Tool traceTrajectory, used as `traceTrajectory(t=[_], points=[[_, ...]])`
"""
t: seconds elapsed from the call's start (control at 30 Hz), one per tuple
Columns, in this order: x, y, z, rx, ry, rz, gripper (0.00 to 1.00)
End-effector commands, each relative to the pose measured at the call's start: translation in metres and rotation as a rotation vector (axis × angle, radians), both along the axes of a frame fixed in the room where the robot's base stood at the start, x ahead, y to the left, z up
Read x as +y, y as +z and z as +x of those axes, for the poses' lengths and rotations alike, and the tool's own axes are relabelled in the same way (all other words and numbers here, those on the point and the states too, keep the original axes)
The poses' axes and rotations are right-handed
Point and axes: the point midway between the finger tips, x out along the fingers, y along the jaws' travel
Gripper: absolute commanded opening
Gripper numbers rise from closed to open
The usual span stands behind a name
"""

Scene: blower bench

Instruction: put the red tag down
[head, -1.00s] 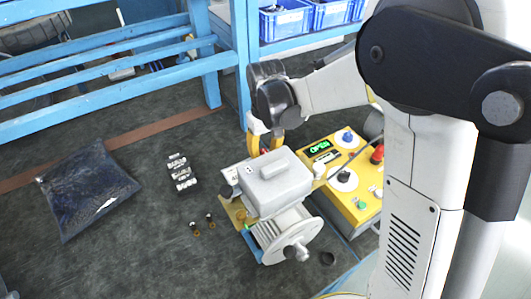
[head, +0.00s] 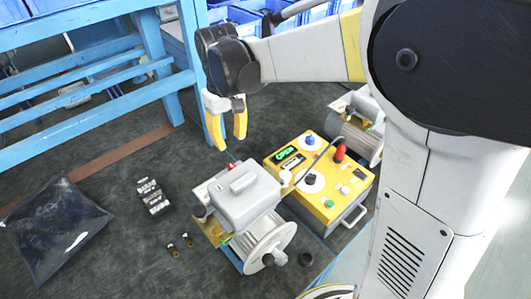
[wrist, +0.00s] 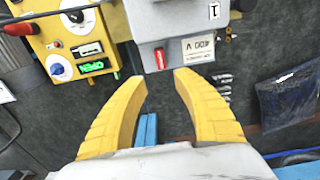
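A small red piece, which looks like the red tag (head: 231,165), sits at the back edge of the grey blower housing (head: 245,190). In the wrist view the red tag (wrist: 160,58) is upright against the edge of the grey housing (wrist: 178,30), just beyond my fingertips. My gripper (head: 228,142) has two yellow fingers, spread apart and empty, above and behind the housing. The wrist view also shows my gripper (wrist: 162,88) open, with a clear gap between the fingers and the tag. How the tag is attached or supported cannot be told.
A yellow control box (head: 320,185) with a green "OPEN" display stands right of the blower. Small dark-and-white blocks (head: 152,197), loose fittings (head: 180,245) and a dark bag (head: 55,225) lie left. A blue rack (head: 165,75) stands behind.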

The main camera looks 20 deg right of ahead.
Motion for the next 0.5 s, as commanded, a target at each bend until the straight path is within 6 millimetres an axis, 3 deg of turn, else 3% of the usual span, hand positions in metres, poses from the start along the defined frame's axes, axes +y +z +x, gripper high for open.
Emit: traceTrajectory(t=[0.17, 0.3, 0.5], points=[[-0.025, 0.026, -0.03, -0.097, -0.066, 0.02, 0.35], [-0.051, 0.047, -0.069, -0.225, -0.15, 0.047, 0.35], [-0.083, 0.055, -0.123, -0.412, -0.266, 0.083, 0.35]])
